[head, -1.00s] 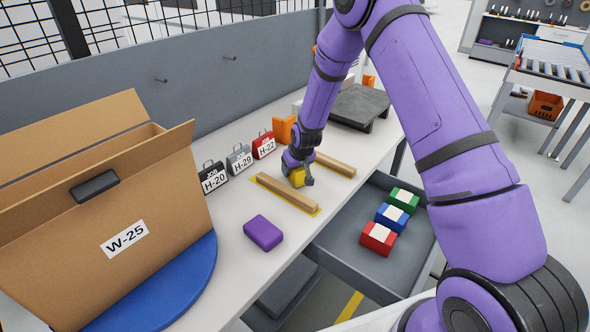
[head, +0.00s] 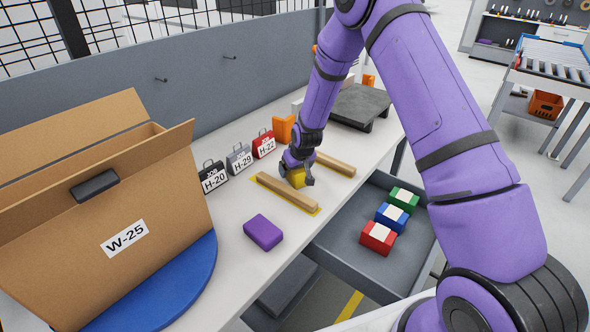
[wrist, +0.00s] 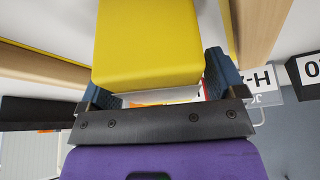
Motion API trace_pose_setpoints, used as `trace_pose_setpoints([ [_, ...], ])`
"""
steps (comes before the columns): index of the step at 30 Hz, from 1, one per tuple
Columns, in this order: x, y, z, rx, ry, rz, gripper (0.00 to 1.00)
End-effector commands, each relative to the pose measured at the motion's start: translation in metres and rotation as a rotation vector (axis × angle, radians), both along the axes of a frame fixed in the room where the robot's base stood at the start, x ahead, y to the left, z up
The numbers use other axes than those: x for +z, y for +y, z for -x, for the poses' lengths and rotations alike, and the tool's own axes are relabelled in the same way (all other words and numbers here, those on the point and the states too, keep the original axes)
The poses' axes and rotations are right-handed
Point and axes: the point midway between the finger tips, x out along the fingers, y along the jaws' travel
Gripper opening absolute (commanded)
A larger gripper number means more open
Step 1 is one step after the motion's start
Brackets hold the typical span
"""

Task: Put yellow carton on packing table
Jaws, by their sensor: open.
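The yellow carton (head: 297,178) is low over or on the packing table (head: 237,226), in the gap between two wooden strips. My gripper (head: 299,174) is at the carton, pointing down. In the wrist view the yellow carton (wrist: 148,45) lies between the two blue fingers of my gripper (wrist: 158,75). The fingers are open, one on each side of it. The carton's underside is hidden, so I cannot tell whether it rests on the table.
Wooden strips (head: 288,192) and (head: 336,164) flank the carton. A purple block (head: 263,233) lies in front. Tags H-20 (head: 214,180), H-29 (head: 240,160) and H-22 (head: 264,145) stand behind. Box W-25 (head: 165,220) is left. An open drawer (head: 345,245) holds red, blue and green cartons.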

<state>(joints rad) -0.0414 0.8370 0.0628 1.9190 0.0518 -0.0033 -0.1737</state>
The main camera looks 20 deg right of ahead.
Motion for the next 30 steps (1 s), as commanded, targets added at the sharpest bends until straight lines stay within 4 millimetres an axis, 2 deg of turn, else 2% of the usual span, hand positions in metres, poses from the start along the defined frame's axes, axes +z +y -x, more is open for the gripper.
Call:
trace_pose_setpoints([
  [16, 0.086, -0.007, 0.034, 0.0, -0.002, 0.001, 0.89],
  [21, 0.1, -0.008, 0.04, 0.0, -0.001, 0.0, 0.89],
  [30, 0.108, -0.009, 0.044, 0.0, -0.001, 0.001, 0.89],
])
